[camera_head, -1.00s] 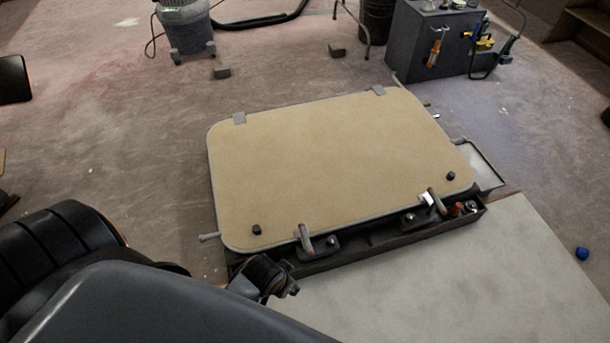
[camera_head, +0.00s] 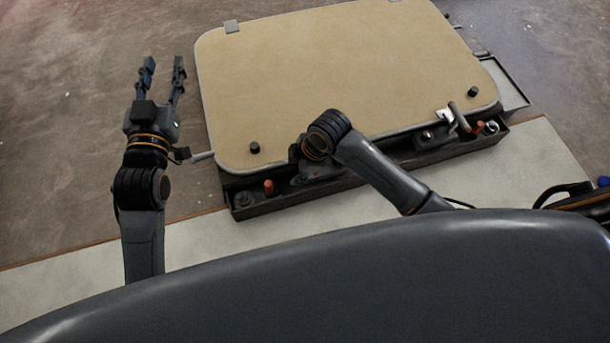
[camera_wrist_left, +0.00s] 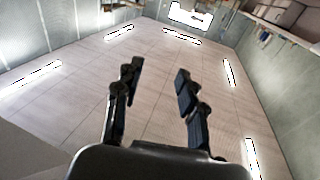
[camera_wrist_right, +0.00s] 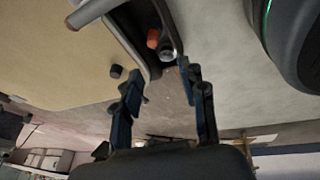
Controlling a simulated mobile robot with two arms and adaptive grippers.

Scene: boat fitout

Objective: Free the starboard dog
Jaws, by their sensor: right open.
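The tan hatch panel (camera_head: 345,75) lies flat with a tray along its near edge. The right-hand dog (camera_head: 458,117), with a grey-brown handle, stands at that edge. The left-hand dog is mostly hidden by my right arm in the head view; a handle shows at the top left of the right wrist view (camera_wrist_right: 92,12). I cannot tell which is starboard. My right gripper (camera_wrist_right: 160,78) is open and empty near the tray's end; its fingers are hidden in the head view. My left gripper (camera_head: 163,75) is open and empty, left of the hatch, and also shows in the left wrist view (camera_wrist_left: 157,80).
Black knobs (camera_head: 255,148) sit on the panel corners. A grey lever (camera_head: 203,156) sticks out left. Pale board (camera_head: 560,160) lies in front.

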